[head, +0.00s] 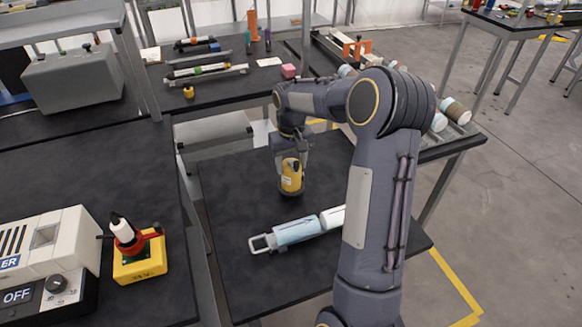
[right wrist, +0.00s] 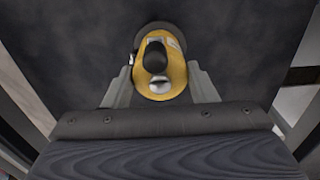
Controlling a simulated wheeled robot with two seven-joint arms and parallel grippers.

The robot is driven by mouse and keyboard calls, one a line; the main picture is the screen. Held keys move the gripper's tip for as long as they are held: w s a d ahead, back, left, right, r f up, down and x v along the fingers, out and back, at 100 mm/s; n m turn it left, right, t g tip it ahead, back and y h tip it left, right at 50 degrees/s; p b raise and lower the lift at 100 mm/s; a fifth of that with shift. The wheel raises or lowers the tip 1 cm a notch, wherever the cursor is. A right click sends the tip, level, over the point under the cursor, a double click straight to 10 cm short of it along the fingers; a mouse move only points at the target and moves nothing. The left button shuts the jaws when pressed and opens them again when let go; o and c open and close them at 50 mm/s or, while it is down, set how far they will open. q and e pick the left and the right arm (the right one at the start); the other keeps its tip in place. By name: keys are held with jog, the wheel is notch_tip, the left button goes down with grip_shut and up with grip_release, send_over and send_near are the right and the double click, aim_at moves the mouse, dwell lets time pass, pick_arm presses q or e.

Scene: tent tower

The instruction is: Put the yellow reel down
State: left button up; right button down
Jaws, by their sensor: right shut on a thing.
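The yellow reel (head: 291,176) stands upright on or just above the dark table (head: 236,205) in the head view; I cannot tell if its dark base touches the surface. My right gripper (head: 290,163) comes down from above and is shut on the reel. My left gripper is not in view.
A light blue and white cylinder with a handle (head: 296,230) lies on the same table, in front of the reel. A red and white device on a yellow block (head: 139,258) and a white control box (head: 45,255) stand on the left bench. Bare table lies left of the reel.

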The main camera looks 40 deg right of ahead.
jog(key=shift+f, duration=0.95)
jog(key=c, duration=0.6)
grip_release()
jog(key=shift+f, duration=0.15)
